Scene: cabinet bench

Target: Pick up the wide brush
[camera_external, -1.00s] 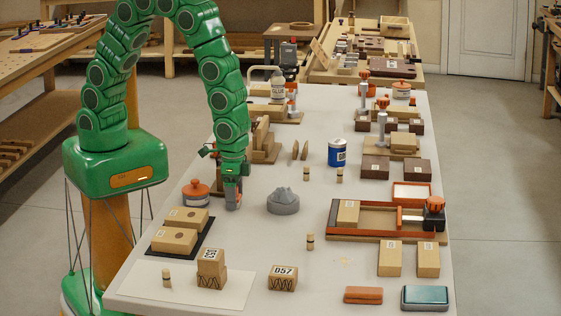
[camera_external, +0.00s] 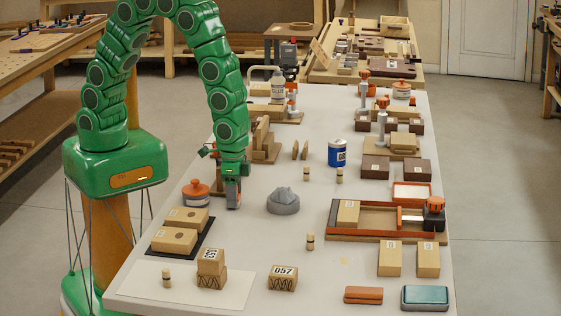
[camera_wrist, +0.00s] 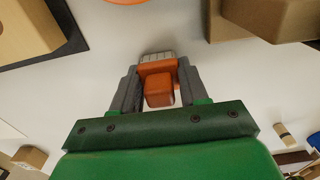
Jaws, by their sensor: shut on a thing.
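The wide brush (camera_wrist: 158,86) shows in the wrist view as an orange-red block with a pale grey bristle or ferrule edge at its far end. My gripper (camera_wrist: 157,82) has its two grey fingers on either side of the brush and is shut on it. In the external view my gripper (camera_external: 233,200) points down at the left part of the white table, low over its surface. The brush is mostly hidden there behind the fingers. I cannot tell whether it still touches the table.
An orange-lidded jar (camera_external: 196,193) stands just left of my gripper, with wooden blocks on a dark mat (camera_external: 157,246) in front of it. A grey lump on a round base (camera_external: 283,203) is to the right.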

